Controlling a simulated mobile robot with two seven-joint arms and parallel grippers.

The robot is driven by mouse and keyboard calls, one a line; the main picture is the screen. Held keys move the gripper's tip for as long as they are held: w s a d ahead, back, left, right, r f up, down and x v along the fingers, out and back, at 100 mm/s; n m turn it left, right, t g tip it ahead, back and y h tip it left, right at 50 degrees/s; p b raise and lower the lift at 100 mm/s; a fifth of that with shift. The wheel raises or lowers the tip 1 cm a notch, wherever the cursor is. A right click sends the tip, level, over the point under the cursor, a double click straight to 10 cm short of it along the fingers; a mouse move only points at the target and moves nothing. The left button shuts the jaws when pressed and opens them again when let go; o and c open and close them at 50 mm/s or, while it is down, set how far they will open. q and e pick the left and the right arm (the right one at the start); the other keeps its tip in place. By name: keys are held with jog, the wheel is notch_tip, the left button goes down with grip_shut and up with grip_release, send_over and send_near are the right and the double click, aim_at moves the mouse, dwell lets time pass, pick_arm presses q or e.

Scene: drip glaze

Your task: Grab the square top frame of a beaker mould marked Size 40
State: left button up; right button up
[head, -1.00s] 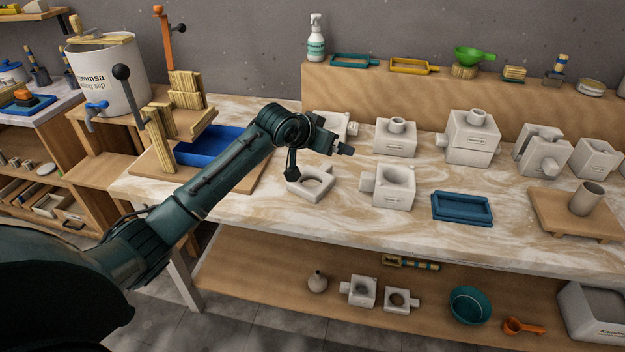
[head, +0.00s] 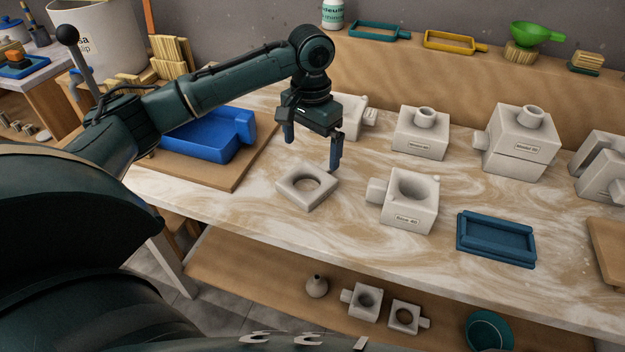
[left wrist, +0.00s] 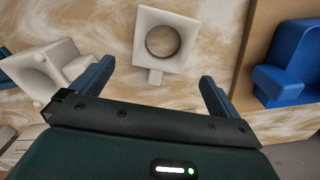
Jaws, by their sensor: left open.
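The square top frame (head: 292,181), a flat white plaster piece with a round hole, lies on the marbled table. Its size marking cannot be read. My left gripper (head: 312,154) is open and empty above the frame's far side, fingers pointing down. A white block with a round cavity, labelled with 40 (head: 420,216), stands right of the frame. My right gripper is not in view.
A blue tray (head: 205,150) on a wooden board lies left of the frame. More white moulds (head: 420,145) stand behind, one close behind my gripper (head: 362,112). A dark blue tray (head: 497,258) lies at the right. The table in front of the frame is clear.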

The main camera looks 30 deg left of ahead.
aim_at(310, 186)
pick_arm(q)
notch_tip(310, 186, down, 9)
jog(key=shift+a+r+b, duration=0.1)
jog(key=shift+a+b, duration=0.05)
jog(key=shift+b, duration=0.2)
jog(key=shift+c, duration=0.2)
jog(key=shift+r, duration=0.1)
jog(key=c, duration=0.9)
